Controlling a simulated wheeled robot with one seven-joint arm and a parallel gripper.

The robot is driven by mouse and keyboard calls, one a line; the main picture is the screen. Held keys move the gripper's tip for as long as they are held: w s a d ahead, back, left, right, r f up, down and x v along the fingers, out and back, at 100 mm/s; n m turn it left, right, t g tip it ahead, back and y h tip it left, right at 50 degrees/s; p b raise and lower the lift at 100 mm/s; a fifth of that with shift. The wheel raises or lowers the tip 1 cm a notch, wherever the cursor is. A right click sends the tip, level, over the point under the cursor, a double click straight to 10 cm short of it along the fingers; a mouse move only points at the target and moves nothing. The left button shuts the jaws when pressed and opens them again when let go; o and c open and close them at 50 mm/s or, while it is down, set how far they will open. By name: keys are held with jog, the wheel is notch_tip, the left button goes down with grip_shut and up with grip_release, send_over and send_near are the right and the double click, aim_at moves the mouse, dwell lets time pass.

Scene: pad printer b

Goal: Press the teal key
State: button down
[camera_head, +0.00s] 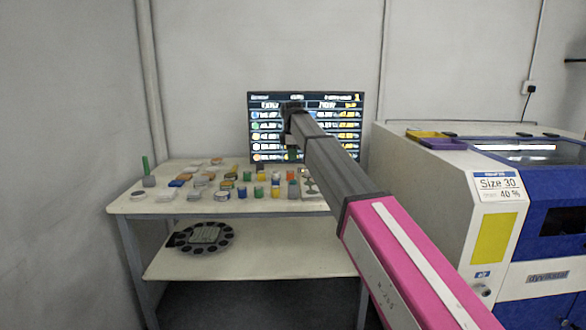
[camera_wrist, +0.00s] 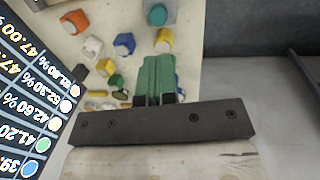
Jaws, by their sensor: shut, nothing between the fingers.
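My gripper (camera_wrist: 158,62) has green fingers, held together with nothing between them. In the wrist view they point toward the crowded tabletop. In the head view the gripper (camera_head: 292,153) hangs in front of the screen, above the back right of the table, partly hidden by my arm. A teal-topped piece (camera_wrist: 157,14) stands beyond the fingertips at the top edge of the wrist view, apart from them. I cannot tell whether it is the teal key. No other clear teal key shows.
The white table (camera_head: 150,207) holds several small coloured pieces, including a blue one (camera_wrist: 125,43) and a yellow one (camera_wrist: 163,38). A screen (camera_head: 264,135) stands behind it. A white and blue machine (camera_head: 440,180) is on the right. A round dark tray (camera_head: 205,236) lies on the lower shelf.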

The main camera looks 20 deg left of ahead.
jog(key=shift+s+r, duration=0.2)
jog(key=shift+r, duration=1.2)
